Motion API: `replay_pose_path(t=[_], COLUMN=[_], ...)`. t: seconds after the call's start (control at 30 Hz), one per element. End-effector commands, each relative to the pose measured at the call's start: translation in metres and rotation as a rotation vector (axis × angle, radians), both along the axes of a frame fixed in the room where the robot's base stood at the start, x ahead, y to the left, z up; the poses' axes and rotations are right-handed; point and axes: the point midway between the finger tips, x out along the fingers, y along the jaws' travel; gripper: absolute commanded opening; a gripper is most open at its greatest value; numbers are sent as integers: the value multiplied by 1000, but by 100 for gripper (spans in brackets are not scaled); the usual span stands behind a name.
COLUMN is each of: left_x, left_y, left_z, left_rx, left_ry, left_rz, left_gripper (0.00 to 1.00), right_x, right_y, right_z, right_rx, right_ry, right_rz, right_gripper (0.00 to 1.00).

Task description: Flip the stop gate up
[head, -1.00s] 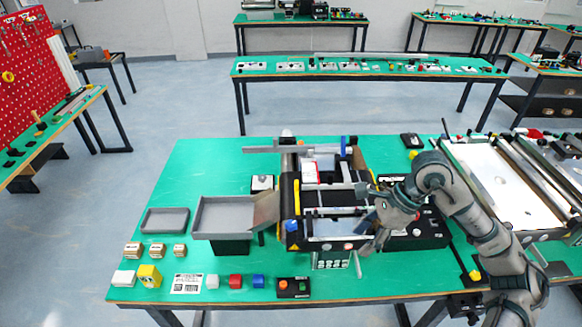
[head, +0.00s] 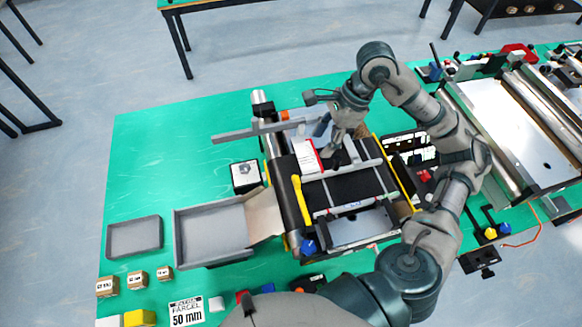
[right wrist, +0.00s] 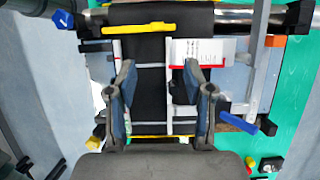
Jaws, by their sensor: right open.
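The mini conveyor has a black belt (head: 345,190) with pale rails along and across it. A yellow bar (head: 302,200) lies along its left side; it also shows in the right wrist view (right wrist: 138,28). I cannot tell which part is the stop gate. My right gripper (head: 335,143) is over the belt's far part, beside a white and red box (head: 307,157). In the right wrist view its fingers (right wrist: 158,78) are apart over the belt, with nothing held. My left gripper is out of view.
A grey tray (head: 181,232) with a chute adjoins the conveyor's left side. A smaller grey tray (head: 134,256) and several small boxes lie farther left. A larger conveyor (head: 505,120) stands at the right. The green table (head: 160,160) is clear at the far left.

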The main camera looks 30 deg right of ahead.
Motion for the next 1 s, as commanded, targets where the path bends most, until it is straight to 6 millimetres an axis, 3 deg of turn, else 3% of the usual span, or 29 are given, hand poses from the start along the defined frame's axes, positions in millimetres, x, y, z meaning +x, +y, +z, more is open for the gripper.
replay_pose_path(t=[0.6,0.8,1.0], left_x=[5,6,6], left_y=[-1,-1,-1], left_z=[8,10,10], left_rx=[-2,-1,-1], left_ry=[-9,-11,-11], left_rz=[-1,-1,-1], left_gripper=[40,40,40], right_x=[13,16,17], right_y=[49,59,61], right_z=[-124,-148,-155], right_rx=[3,1,1], right_ry=[7,5,2], right_rz=[1,1,0], right_gripper=[52,52,52])
